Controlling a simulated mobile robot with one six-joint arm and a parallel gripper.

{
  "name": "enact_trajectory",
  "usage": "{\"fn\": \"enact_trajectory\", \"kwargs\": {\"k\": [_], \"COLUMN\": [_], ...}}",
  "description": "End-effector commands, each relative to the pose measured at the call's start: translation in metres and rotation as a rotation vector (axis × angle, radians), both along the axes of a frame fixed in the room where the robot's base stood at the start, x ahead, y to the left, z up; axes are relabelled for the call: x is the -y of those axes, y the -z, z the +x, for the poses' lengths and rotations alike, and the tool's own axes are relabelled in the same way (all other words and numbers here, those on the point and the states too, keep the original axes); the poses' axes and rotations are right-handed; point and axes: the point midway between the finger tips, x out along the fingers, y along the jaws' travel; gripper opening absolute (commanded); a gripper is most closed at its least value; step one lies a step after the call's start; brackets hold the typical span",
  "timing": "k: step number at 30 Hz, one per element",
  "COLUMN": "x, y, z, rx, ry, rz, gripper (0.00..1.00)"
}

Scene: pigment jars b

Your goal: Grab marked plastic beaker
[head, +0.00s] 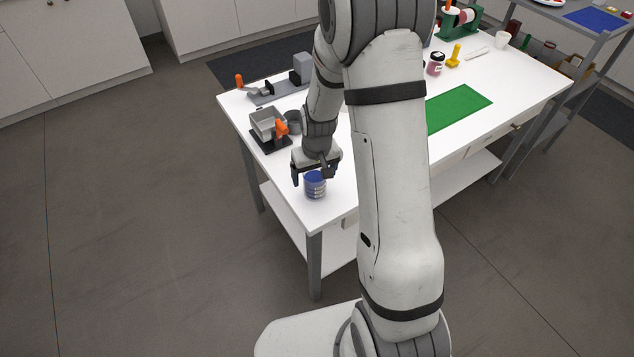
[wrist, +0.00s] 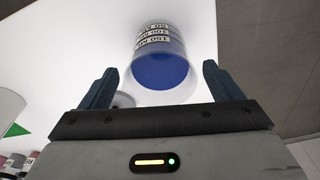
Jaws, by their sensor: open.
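The marked plastic beaker (head: 315,186) stands on the white table near its front left edge. It is clear, holds something blue, and carries a printed label. In the wrist view the beaker (wrist: 163,58) lies ahead of and between the two dark fingers, with its label lines toward the top. My gripper (head: 313,177) is at the beaker, its fingers apart on either side. In the wrist view my gripper (wrist: 160,82) is open, and I see room between each finger and the beaker. Whether either finger touches it in the head view I cannot tell.
A grey device with an orange part (head: 268,126) and a dark grey cup (head: 293,122) stand behind my gripper. A green mat (head: 459,108), a pink-labelled jar (head: 435,64) and a yellow object (head: 454,56) are farther right. My arm hides the table's middle.

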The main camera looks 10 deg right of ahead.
Motion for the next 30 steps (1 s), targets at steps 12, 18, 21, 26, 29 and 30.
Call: {"fn": "enact_trajectory", "kwargs": {"k": [12,18,21,26,29,30], "x": [-0.0005,-0.0006,-0.0007,-0.0008,-0.0009,-0.0009], "y": [-0.0004,-0.0004,-0.0004,-0.0007,-0.0034,-0.0065], "z": [0.0,0.0,0.0,0.0001,0.0005,0.0008], "rx": [0.0,0.0,0.0,0.001,0.002,0.003], "ry": [-0.001,-0.001,-0.001,-0.001,-0.002,-0.002], "rz": [0.0,0.0,0.0,0.0,0.0,0.0], "gripper": [0.55,0.39,0.31,0.31,0.31,0.31]}}
